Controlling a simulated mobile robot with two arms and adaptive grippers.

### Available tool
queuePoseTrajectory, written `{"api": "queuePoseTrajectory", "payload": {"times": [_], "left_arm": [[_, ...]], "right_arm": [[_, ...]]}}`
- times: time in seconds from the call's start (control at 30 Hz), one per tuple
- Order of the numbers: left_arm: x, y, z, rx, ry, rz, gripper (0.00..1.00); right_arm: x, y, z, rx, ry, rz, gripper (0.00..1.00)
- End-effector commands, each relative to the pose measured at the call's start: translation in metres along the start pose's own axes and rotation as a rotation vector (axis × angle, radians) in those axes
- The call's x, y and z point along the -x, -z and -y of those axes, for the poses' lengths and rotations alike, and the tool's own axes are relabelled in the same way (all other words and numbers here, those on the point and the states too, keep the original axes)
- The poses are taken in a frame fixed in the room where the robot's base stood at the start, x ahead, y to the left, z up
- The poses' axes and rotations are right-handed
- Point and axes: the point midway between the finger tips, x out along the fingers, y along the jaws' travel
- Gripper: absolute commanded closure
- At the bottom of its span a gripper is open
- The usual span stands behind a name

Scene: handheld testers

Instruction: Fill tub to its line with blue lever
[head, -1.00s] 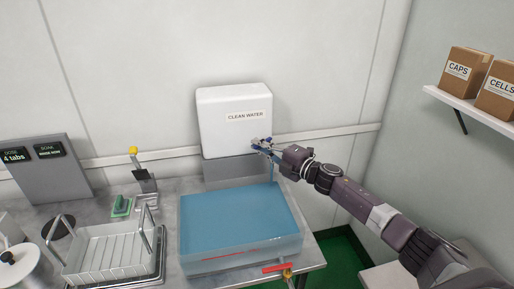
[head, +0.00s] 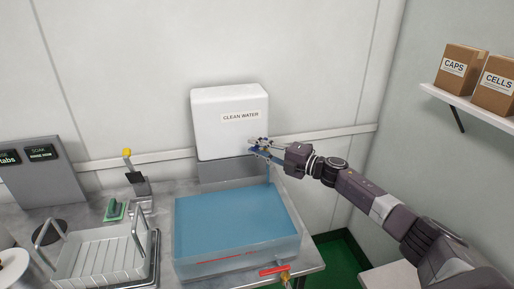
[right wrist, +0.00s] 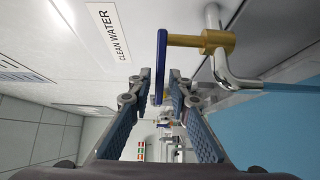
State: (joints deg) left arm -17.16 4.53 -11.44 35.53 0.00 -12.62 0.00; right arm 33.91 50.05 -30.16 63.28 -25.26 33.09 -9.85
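The clear tub (head: 288,246) stands on the counter and holds blue water (head: 235,222). A red line (head: 217,259) shows low on its front side; I cannot tell exactly how the water level meets it. The white tank (head: 228,108) labelled "CLEAN WATER" hangs behind it. The blue lever (right wrist: 161,62) sits on a brass tap (right wrist: 205,40) with a metal spout. My right gripper (head: 261,148) is at the lever, below the tank. In the right wrist view its fingers (right wrist: 160,80) are apart, with the lever's end between the tips and small gaps beside it. My left gripper is out of view.
A red-handled tap (head: 273,270) is at the tub's front. Boxes (head: 461,69) sit on a right wall shelf.

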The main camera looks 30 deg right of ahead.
Motion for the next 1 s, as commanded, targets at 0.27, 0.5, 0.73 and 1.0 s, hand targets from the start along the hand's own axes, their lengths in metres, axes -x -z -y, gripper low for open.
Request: {"api": "queuePoseTrajectory", "payload": {"times": [0.27, 0.5, 0.73, 1.0], "left_arm": [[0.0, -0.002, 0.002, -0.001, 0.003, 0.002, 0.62], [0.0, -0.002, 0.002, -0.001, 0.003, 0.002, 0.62], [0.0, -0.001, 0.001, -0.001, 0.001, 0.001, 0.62], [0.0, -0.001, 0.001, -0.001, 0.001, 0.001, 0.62]], "right_arm": [[0.0, 0.0, 0.0, 0.0, -0.001, 0.0, 0.75], [0.016, 0.0, 0.001, -0.002, 0.001, 0.001, 0.75], [0.055, 0.0, 0.002, 0.001, 0.004, 0.001, 0.75], [0.096, 0.0, 0.002, -0.001, 0.003, 0.0, 0.75]]}}
